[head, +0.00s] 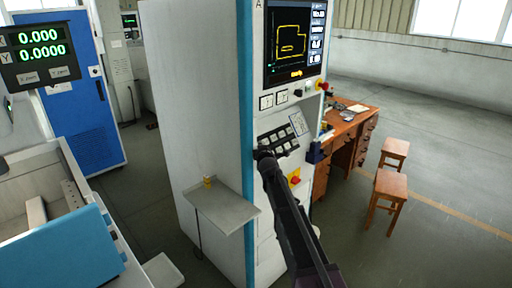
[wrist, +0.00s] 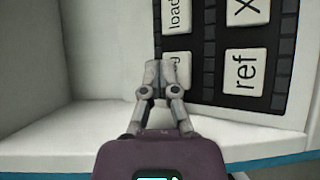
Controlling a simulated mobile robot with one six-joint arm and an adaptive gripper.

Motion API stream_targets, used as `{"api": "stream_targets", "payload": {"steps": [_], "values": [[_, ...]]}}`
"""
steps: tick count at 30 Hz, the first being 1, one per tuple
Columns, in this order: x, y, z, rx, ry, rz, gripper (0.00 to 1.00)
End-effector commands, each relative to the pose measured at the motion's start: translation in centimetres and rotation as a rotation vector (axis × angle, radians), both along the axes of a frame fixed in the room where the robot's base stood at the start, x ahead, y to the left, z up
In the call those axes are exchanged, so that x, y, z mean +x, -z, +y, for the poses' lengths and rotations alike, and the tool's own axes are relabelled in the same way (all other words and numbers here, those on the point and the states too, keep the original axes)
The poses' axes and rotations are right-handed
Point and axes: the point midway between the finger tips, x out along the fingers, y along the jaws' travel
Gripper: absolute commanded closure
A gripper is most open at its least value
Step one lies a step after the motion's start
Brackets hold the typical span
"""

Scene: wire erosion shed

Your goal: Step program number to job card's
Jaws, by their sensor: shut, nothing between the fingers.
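The control cabinet (head: 190,110) has a screen (head: 293,40) with a yellow outline and text too small to read. Below it is a dark keypad (head: 278,138) with pale keys. A small pale card (head: 298,123) sits beside the keypad; its writing is unreadable, and I cannot tell if it is the job card. My gripper (head: 260,155) is at the keypad's lower left. In the wrist view, my gripper (wrist: 165,72) is shut and empty, in front of a partly hidden key ending in "g". Keys "load" (wrist: 178,15) and "ref" (wrist: 245,72) show near it. Contact is unclear.
A grey shelf (head: 222,212) juts from the cabinet, with a small yellow item (head: 208,181) on it. A red knob (head: 322,86) and a red-yellow switch (head: 294,178) are on the front. A wooden desk (head: 350,125) and stools (head: 390,185) stand right, with open floor beyond.

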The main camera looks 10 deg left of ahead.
Motion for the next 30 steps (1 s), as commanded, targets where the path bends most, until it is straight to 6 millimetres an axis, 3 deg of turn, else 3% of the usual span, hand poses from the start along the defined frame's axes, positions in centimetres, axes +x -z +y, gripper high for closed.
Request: {"api": "stream_targets", "payload": {"steps": [30], "values": [[0.77, 0.48, 1.33, -0.004, -0.007, -0.001, 1.0]]}}
